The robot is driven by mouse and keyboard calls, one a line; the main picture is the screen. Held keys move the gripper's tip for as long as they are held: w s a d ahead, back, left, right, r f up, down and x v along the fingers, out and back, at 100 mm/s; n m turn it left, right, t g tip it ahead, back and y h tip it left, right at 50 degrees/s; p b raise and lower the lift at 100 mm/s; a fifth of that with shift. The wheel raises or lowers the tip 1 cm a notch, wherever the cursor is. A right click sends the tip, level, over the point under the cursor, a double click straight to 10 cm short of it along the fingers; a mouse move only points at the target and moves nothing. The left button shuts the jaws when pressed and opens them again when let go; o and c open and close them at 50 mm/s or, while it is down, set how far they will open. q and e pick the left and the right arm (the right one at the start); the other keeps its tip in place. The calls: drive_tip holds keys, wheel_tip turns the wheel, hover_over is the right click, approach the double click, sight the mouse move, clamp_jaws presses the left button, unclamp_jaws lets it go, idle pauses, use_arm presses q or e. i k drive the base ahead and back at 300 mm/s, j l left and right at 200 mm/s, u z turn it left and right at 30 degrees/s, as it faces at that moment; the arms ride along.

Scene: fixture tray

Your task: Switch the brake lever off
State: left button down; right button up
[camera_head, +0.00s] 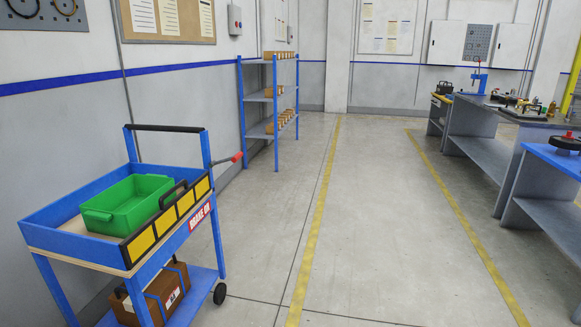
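A blue cart (62,247) stands at the left by the wall. Its brake lever with a red grip (236,157) sticks out to the right from the cart's far right post and tilts slightly up. A red label on the cart's side reads "BRAKE ON" (199,216). Neither of my grippers shows in the head view.
A green bin (128,203) sits on the cart's top, beside a yellow-and-black striped front panel (168,222). A brown case (155,294) is on its lower shelf. A blue shelf rack (258,97) stands behind. Workbenches (480,161) line the right. The floor between (375,220) is clear.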

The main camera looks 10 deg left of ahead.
sight(238, 154)
drive_tip(key=i+j+z, duration=0.5)
drive_tip(key=i+j, duration=0.85)
drive_tip(key=i, duration=0.1)
